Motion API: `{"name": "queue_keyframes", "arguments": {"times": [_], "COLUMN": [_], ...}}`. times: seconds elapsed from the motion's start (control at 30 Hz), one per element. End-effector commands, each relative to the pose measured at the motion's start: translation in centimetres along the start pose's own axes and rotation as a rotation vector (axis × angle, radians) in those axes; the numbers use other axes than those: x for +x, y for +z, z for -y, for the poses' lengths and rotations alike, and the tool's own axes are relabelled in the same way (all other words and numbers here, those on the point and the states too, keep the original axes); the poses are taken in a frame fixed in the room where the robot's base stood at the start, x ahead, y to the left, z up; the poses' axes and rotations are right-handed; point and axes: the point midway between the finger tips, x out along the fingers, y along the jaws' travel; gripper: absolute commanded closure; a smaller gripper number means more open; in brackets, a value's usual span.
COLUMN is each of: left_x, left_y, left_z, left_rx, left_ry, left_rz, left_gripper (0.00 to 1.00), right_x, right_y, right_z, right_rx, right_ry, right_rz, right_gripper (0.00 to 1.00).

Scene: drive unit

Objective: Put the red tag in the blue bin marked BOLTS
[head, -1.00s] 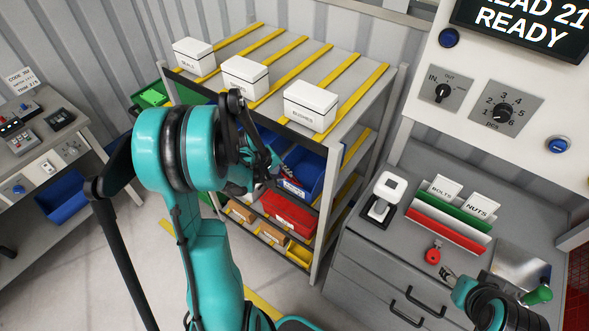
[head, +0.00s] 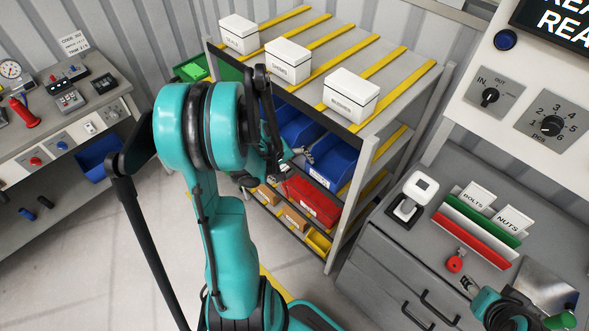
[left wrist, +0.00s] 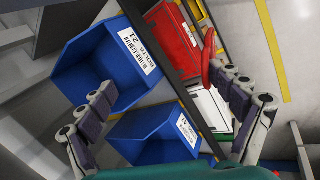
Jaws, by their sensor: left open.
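My left gripper (head: 298,160) is at the front of the shelf rack's blue bins, fingers spread. In the left wrist view, the open gripper (left wrist: 160,80) has two blue bins beyond it. The upper bin (left wrist: 80,55) has a white label that seems to read BOLTS; it appears to be the right blue bin (head: 335,158) in the head view. The other blue bin (left wrist: 150,125) has a label too small to read. A narrow red piece (left wrist: 208,55), probably the red tag, shows beside the right fingertip; I cannot tell whether they touch. My right gripper (head: 468,284) is over the grey cabinet, its jaws unclear.
A red bin (head: 312,200) sits on the shelf below the blue bins. White boxes (head: 351,95) stand on the rack's top. A small red object with a loop (head: 455,263) lies on the cabinet (head: 400,235) near a card rack. A workbench (head: 40,150) stands at the left.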

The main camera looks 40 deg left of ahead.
Motion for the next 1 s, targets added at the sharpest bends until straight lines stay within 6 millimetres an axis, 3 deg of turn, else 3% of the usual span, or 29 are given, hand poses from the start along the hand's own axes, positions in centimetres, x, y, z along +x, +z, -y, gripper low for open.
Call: {"name": "queue_keyframes", "arguments": {"times": [0.33,0.47,1.0], "left_x": [-0.1,-1.0,-10.7], "left_y": [0.0,0.0,0.0], "left_z": [0.0,0.0,0.0], "left_rx": [0.000,-0.001,-0.002], "left_ry": [0.000,0.001,0.000], "left_rz": [0.000,-0.001,0.000], "left_gripper": [0.00,0.00,0.00], "right_x": [0.0,0.0,0.0], "right_y": [0.0,0.0,0.0], "right_z": [0.0,0.0,0.0], "right_rx": [0.000,0.000,0.000], "right_ry": [0.000,0.000,0.000], "right_rz": [0.000,0.000,0.000], "right_gripper": [0.51,0.51,0.51]}}
